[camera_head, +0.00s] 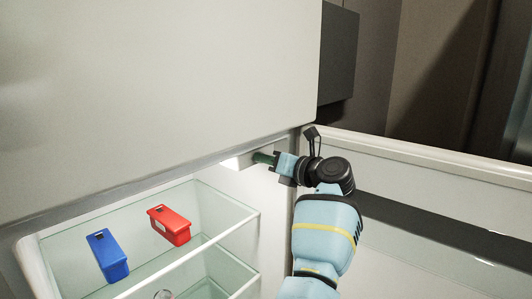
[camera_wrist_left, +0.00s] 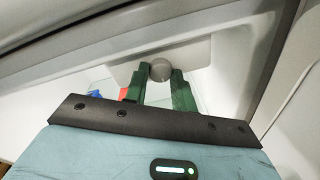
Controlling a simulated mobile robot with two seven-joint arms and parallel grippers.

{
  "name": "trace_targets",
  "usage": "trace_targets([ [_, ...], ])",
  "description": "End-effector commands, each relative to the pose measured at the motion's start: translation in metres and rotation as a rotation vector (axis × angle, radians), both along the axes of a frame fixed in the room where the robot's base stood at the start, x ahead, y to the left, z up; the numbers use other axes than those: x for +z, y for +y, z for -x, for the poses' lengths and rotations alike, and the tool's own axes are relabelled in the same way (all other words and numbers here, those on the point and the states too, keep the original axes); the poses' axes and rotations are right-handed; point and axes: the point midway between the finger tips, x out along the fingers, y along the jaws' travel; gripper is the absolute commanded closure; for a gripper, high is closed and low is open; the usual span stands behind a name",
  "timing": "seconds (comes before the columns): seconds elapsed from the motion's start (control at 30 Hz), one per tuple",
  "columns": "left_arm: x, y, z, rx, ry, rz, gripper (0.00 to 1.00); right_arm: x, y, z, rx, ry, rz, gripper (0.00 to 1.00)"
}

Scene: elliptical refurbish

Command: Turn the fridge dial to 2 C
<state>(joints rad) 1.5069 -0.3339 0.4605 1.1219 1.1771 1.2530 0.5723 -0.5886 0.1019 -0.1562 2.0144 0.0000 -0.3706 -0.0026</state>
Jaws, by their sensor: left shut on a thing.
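The round grey fridge dial (camera_wrist_left: 161,69) sits on a pale housing at the top of the fridge interior in the left wrist view. My left gripper (camera_wrist_left: 160,75) has its two green fingers on either side of the dial and is shut on it. In the head view the left gripper (camera_head: 262,158) reaches in under the upper edge of the compartment, at the right inner wall. The dial is hidden there by the fingers and the housing. No scale or number on the dial can be read in either view. My right gripper is not in view.
A blue box (camera_head: 107,256) and a red box (camera_head: 170,225) lie on the glass shelf (camera_head: 226,232) below left of the gripper. The open fridge door (camera_head: 420,170) extends to the right. A large pale panel (camera_head: 150,80) is close above the gripper.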

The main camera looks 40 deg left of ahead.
Motion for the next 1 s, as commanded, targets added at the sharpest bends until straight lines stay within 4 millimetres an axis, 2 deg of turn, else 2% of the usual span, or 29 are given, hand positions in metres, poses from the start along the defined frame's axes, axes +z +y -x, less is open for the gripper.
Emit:
trace_targets([
  [0.33, 0.0018, 0.0001, -0.0003, -0.001, 0.107, -0.010, 0.97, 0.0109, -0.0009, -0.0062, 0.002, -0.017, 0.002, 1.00],
  [0.8, 0.0005, 0.0002, -0.0004, 0.000, 0.120, -0.011, 0.97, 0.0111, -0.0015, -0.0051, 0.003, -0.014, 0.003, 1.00],
  [0.83, 0.0005, 0.0003, -0.0003, 0.000, 0.120, -0.011, 0.70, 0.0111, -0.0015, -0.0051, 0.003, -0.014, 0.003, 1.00],
  [0.97, 0.0004, 0.0002, -0.0003, 0.000, 0.119, -0.011, 0.53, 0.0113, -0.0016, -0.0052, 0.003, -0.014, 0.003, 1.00],
  [1.0, 0.0004, 0.0002, -0.0003, 0.000, 0.119, -0.011, 0.52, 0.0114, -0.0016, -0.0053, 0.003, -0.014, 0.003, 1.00],
])
